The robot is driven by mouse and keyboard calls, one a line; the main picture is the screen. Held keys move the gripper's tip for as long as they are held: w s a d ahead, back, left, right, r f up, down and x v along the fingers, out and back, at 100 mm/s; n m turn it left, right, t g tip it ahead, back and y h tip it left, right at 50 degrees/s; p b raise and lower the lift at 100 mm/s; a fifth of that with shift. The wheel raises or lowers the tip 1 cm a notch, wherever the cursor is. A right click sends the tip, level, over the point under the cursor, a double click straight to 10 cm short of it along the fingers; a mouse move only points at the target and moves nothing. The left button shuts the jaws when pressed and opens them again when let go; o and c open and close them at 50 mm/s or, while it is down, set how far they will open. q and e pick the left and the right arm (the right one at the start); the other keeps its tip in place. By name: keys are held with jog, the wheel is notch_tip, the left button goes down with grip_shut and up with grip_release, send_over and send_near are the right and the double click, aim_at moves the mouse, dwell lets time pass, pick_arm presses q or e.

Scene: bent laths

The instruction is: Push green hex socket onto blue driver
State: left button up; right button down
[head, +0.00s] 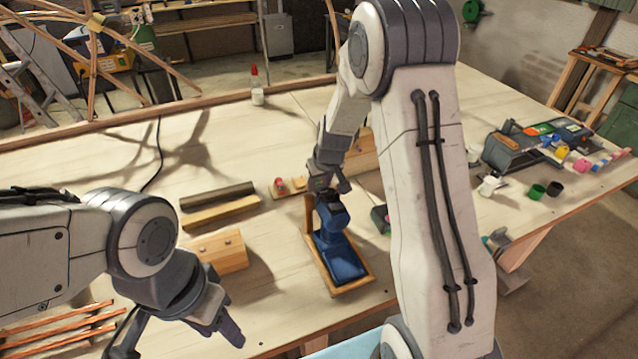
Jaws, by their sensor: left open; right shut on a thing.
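My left gripper (182,338) is open and empty at the lower left, in front of a wooden block and well apart from the driver. A small green cylinder (537,191) stands at the right of the table; I cannot tell whether it is the hex socket. Another dark green item (380,219) is partly hidden by my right arm.
A wooden block (222,252) and a dark bar (217,196) lie left of the driver. Copper-coloured rods (60,335) lie at the lower left. A grey holder (525,147) with coloured items stands at the right. A bottle (257,92) stands at the back.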

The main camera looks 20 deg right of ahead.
jog(key=shift+s+b, duration=0.5)
jog(key=shift+s, duration=0.05)
dwell(0.4)
jog(key=shift+c, duration=2.2)
grip_release()
jog(key=shift+r+p, duration=2.9)
jog(key=shift+r, duration=0.65)
